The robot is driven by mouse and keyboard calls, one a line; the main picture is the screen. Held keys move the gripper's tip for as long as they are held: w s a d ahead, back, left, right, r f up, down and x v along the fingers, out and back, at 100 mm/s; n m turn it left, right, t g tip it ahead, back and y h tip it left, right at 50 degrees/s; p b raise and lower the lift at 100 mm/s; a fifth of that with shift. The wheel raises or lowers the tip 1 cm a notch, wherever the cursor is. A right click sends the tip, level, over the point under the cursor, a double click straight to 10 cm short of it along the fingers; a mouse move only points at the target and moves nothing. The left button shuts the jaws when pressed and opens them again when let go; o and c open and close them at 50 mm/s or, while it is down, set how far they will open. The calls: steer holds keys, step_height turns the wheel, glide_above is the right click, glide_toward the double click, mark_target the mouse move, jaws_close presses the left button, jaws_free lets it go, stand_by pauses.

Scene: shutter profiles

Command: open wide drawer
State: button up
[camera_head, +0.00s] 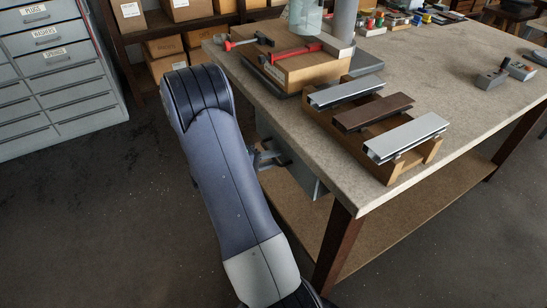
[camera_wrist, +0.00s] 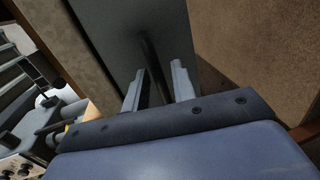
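A grey drawer front (camera_head: 306,176) shows under the near edge of the workbench, partly hidden behind my arm. I take it for the wide drawer; no label on it can be read. In the wrist view the grey drawer front (camera_wrist: 108,32) fills the upper middle, with a dark bar-like handle (camera_wrist: 152,58) running down it. My gripper (camera_head: 270,156) is at this front, below the bench top. In the wrist view my gripper's fingers (camera_wrist: 158,84) are apart, one on each side of the dark bar. Contact with the bar cannot be told.
The workbench (camera_head: 450,75) carries a wooden rack (camera_head: 398,168) with profiles and a wooden block (camera_head: 312,70) with tools near its edge. A lower shelf (camera_head: 385,222) lies beneath. A grey drawer cabinet (camera_head: 60,75) stands left. The floor (camera_head: 110,210) left of my arm is clear.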

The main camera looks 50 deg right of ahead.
steer(key=shift+w+d+f, duration=0.1)
steer(key=shift+w+d, duration=0.15)
steer(key=shift+d, duration=0.3)
steer(key=shift+c, duration=0.2)
jaws_close()
